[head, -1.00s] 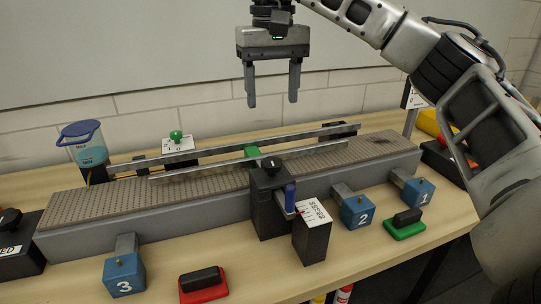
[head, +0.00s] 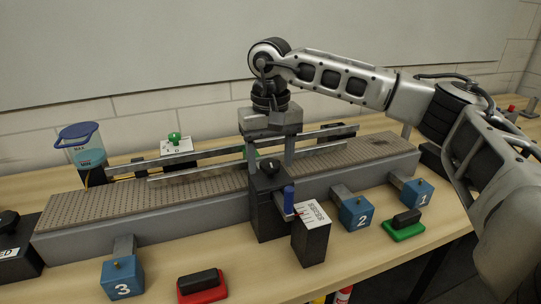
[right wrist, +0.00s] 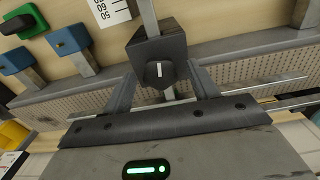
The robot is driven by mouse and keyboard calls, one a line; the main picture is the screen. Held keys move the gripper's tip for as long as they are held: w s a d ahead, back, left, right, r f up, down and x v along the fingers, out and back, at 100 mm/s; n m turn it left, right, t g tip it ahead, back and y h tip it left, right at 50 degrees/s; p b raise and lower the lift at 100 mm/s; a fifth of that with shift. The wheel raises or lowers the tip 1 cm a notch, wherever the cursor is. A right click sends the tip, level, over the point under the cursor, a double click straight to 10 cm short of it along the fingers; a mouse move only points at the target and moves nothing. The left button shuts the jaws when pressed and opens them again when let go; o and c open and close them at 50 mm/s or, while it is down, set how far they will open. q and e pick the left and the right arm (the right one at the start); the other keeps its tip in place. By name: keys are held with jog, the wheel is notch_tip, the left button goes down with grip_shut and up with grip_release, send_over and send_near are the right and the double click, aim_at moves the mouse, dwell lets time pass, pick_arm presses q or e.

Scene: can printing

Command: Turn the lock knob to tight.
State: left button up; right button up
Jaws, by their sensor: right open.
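A black knob with a white line sits on top of a black block (head: 268,205) at the conveyor's front side; it looks like the lock knob (head: 270,164). No tight marking on it can be read. In the right wrist view the knob (right wrist: 160,73) lies between the fingertips, its white line roughly along the picture's vertical. My right gripper (head: 270,158) points down over the block, open, with a finger on either side of the knob and gaps showing. Whether the fingers reach down to knob height is hard to tell. My left gripper is not in view.
Metal guide rails (head: 235,155) run along the conveyor (head: 110,205) close to the fingers. A blue-handled post (head: 289,198) and a scale box (head: 311,240) stand in front. Blue numbered boxes (head: 357,213), a red switch (head: 203,286) and a green switch (head: 404,226) line the front.

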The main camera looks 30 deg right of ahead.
jog(key=shift+c, duration=0.2)
jog(key=c, duration=0.9)
jog(key=shift+c, duration=0.2)
